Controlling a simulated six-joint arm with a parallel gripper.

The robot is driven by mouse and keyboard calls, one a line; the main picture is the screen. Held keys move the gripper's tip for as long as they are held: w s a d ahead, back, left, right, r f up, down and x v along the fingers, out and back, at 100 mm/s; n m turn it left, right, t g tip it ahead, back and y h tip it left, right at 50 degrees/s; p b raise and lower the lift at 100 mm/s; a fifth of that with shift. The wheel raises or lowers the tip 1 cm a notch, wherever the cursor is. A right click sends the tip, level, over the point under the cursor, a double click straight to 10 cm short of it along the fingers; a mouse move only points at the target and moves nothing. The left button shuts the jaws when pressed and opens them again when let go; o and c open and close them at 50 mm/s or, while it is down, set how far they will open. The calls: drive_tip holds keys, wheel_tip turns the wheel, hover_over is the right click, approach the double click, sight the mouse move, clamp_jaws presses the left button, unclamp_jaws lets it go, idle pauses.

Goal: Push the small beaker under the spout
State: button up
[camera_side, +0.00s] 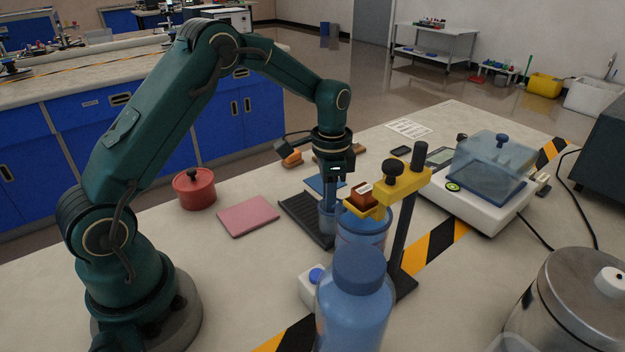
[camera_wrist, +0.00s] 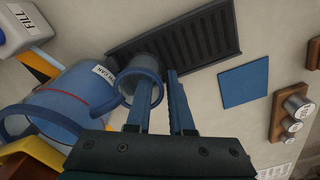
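The small beaker (camera_wrist: 143,72), clear with a blue rim, stands on the dark slotted tray (camera_wrist: 205,38); in the side view the beaker (camera_side: 326,222) is partly hidden. My gripper (camera_side: 331,205) points down at it. In the wrist view the two blue fingers of my gripper (camera_wrist: 160,77) are a little apart. The left finger overlaps the beaker and the right one lies just right of it; I cannot tell whether they touch it. A large blue translucent vessel (camera_wrist: 75,95) with a red line and a label is close left of the beaker.
A yellow clamp (camera_side: 405,184) on a dark post stands right of the beaker. A blue pad (camera_wrist: 245,85) and a wooden block with metal weights (camera_wrist: 298,110) lie right of the tray. A red pot (camera_side: 194,188) and pink pad (camera_side: 248,215) are left.

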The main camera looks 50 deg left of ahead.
clamp_jaws()
drive_tip(key=shift+o, duration=1.6)
unclamp_jaws()
drive_tip(key=shift+r, duration=2.6)
